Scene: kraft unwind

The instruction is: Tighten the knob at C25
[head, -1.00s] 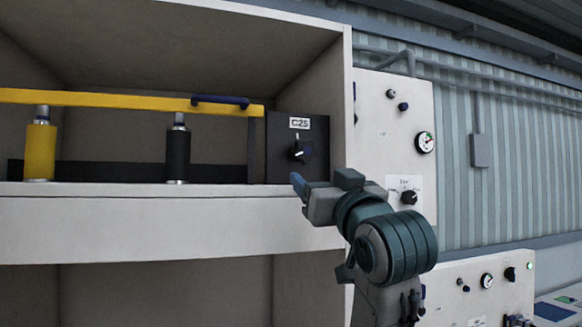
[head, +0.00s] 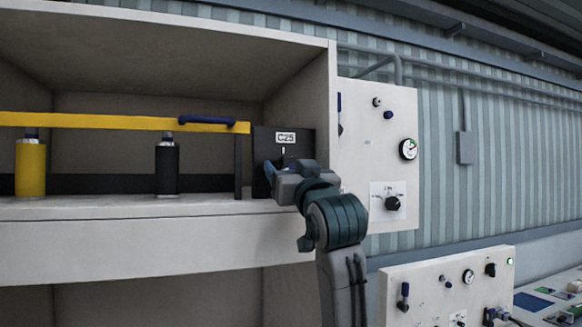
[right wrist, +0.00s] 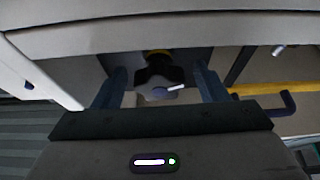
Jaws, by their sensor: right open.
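The dark box labelled C25 (head: 261,146) stands at the right end of the shelf. Its knob is mostly hidden behind my right gripper in the head view. In the right wrist view the dark lobed knob (right wrist: 152,74) with a white pointer mark shows between the two blue fingers. My right gripper (head: 274,168) is open in front of the box, and it also shows in the right wrist view (right wrist: 160,88). One finger is on each side of the knob, with gaps visible. Whether the fingertips reach fully around it I cannot tell. My left gripper is not in view.
A yellow bar (head: 100,121) with a blue handle (head: 206,121) runs across the shelf, left of the box. A yellow cylinder (head: 31,168) and a black cylinder (head: 167,168) stand below it. The shelf's side wall (head: 332,105) rises close right of the box. A panel with another knob (head: 392,203) is further right.

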